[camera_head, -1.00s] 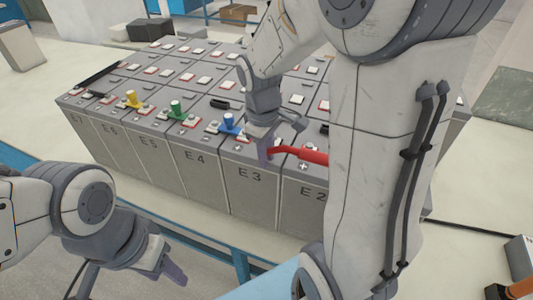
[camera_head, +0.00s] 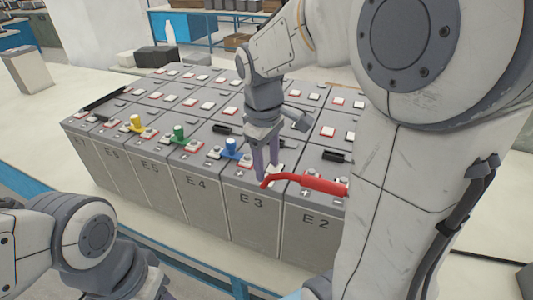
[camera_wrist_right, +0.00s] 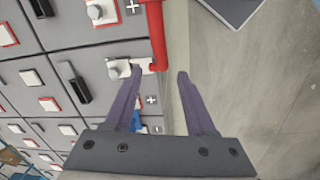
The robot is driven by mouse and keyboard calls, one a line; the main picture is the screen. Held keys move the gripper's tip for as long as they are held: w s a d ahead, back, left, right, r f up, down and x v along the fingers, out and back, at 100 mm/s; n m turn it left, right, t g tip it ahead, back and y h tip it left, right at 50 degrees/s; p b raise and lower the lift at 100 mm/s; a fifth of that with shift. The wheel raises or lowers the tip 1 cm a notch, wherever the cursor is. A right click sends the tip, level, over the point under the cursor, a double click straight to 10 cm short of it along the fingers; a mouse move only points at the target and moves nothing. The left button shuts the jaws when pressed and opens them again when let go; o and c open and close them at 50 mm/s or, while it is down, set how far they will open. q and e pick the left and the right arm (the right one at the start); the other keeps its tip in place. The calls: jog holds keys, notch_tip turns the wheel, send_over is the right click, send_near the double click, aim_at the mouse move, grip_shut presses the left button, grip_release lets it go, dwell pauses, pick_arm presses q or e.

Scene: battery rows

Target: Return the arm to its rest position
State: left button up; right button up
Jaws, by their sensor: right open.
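My right gripper (camera_head: 265,172) is open above the front top edge of battery E3 (camera_head: 250,208). A red curved piece (camera_head: 312,182) with a thick handle-like end lies across the tops of E3 and E2, close to my right fingertips. In the right wrist view my open right gripper (camera_wrist_right: 158,74) has nothing between its fingers. The red piece (camera_wrist_right: 157,35) is just beyond the left fingertip there; I cannot tell if they touch. My left arm is at the lower left, with its gripper fingers out of the picture.
Yellow (camera_head: 137,124), green (camera_head: 179,134) and blue (camera_head: 231,148) pieces sit on the front terminals to the left. A black bar (camera_head: 104,99) lies at the left end of the rows.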

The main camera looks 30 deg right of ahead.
notch_tip(320, 180, up, 4)
jog(key=s+a+f+n+y+b, duration=0.1)
jog(key=s+a+f+b, duration=0.4)
jog(key=s+a+f, duration=1)
jog(key=s+a, duration=0.1)
jog(key=a, duration=0.1)
jog(key=shift+s+a+n+y, duration=0.3)
jog(key=shift+s+y, duration=0.05)
jog(key=shift+y, duration=0.05)
